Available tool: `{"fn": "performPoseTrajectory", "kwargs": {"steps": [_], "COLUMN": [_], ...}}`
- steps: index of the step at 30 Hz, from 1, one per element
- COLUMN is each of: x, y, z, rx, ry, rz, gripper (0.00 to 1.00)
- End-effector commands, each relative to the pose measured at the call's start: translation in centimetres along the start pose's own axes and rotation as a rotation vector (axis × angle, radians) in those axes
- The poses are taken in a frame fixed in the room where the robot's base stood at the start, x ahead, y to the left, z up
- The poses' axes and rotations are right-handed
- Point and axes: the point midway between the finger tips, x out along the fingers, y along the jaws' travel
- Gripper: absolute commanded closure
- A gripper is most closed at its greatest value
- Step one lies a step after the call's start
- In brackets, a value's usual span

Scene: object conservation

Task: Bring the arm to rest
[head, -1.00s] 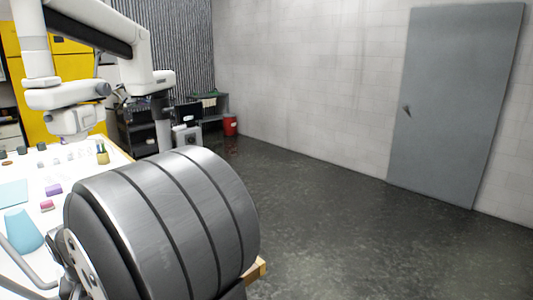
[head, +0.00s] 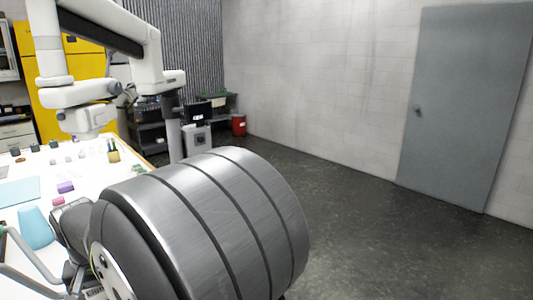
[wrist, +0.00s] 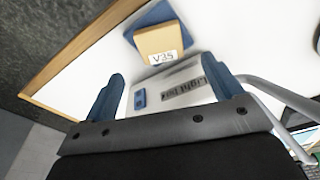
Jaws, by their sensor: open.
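My gripper (wrist: 164,72) shows in the wrist view with its two blue fingers spread and nothing between them. Beyond the fingers is a pale box with a "Light Box" label (wrist: 182,95), upside down in the picture. I cannot tell whether the fingers touch it. In the head view my large grey, banded arm link fills the lower middle. The gripper's fingers cannot be made out there.
The white table (head: 85,172) holds a light-blue cone (head: 37,228), a purple block (head: 65,187) and several small items. A wooden block marked "V35" (wrist: 158,38) lies beyond the fingers. A white jointed arm (head: 80,93) hangs over the table. Floor (head: 365,215) at right is clear.

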Motion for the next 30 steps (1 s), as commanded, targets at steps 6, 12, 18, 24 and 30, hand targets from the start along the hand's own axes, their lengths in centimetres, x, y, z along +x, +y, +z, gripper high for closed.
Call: {"fn": "performPoseTrajectory", "kwargs": {"steps": [6,12,18,24,30], "x": [4.6,6.9,2.8,0.8,-1.4], "y": [0.0,0.0,0.5,4.1,7.5], "z": [0.1,-0.2,-0.7,-0.4,-0.1], "rx": [0.0,0.0,0.002,0.005,0.005], "ry": [-0.005,0.004,0.005,0.003,0.003], "rz": [0.002,-0.002,-0.002,0.0,-0.001], "gripper": [0.15,0.15,0.15,0.15,0.15]}}
